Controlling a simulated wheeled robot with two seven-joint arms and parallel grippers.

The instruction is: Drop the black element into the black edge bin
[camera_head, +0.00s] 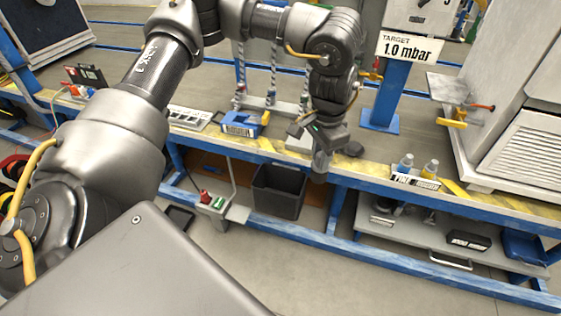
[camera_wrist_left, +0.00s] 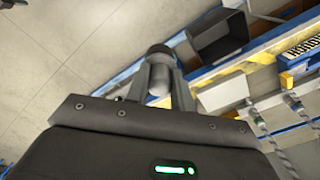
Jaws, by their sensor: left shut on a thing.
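My left gripper (camera_head: 321,158) points down at the front edge of the bench, right of the black bin. It is shut on a small, dark, rounded piece, which I take as the black element; its cap (camera_wrist_left: 160,49) shows at the fingertips of the left gripper (camera_wrist_left: 160,78) in the wrist view. The fingers hide part of it. The open black edge bin (camera_head: 279,192) hangs below the bench's front edge, left of and a little lower than the gripper. The bin also shows in the wrist view (camera_wrist_left: 217,38), up and right of the fingertips. My right gripper is not in view.
The bench's yellow-striped edge (camera_head: 345,180) lies beside the gripper. A blue-and-yellow holder (camera_head: 240,125) stands behind the bin. Small bottles (camera_head: 430,169) stand farther right. A box with a red button (camera_head: 211,202) is left of the bin.

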